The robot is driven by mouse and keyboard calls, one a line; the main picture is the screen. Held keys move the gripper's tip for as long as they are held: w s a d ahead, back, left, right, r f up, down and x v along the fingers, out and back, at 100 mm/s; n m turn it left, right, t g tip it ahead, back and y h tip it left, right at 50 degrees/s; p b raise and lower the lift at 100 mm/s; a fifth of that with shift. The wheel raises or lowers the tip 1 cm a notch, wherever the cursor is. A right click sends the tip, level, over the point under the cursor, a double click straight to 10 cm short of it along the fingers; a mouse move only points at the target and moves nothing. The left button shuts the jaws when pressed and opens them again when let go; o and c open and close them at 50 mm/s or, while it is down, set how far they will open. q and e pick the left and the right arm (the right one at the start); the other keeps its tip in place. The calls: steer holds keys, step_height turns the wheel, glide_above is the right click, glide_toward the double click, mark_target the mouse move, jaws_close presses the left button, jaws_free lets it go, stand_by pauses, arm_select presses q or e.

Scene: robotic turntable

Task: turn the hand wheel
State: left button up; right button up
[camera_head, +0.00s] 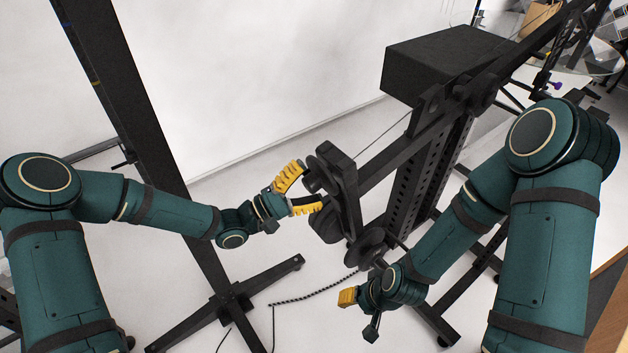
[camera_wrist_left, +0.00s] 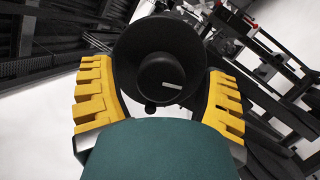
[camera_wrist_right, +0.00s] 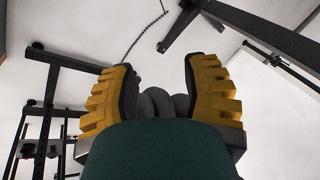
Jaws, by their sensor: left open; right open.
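A black round wheel-like disc (camera_wrist_left: 135,50) with a smaller hub (camera_wrist_left: 160,78) bearing a pale mark fills the space between the yellow fingers of my left gripper (camera_wrist_left: 158,95) in the left wrist view. In the head view my left gripper (camera_head: 300,190) is open beside the dark upright bracket (camera_head: 345,185); contact cannot be told. My right gripper (camera_head: 352,298) is open, low and right of centre, below black discs (camera_head: 365,250). In the right wrist view, dark grey rounded lobes (camera_wrist_right: 165,102) show between its fingers (camera_wrist_right: 160,90); I cannot tell which round part is the hand wheel.
A black box (camera_head: 440,62) sits on the rig at upper right, above a perforated column (camera_head: 432,170). A dark post (camera_head: 130,110) with floor feet stands at left. A dark cable (camera_head: 310,292) crosses the pale floor.

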arm_select(q)
steer(key=v, duration=1)
steer(key=shift+s+a, duration=0.15)
steer(key=shift+a, duration=0.1)
steer(key=shift+f, duration=0.1)
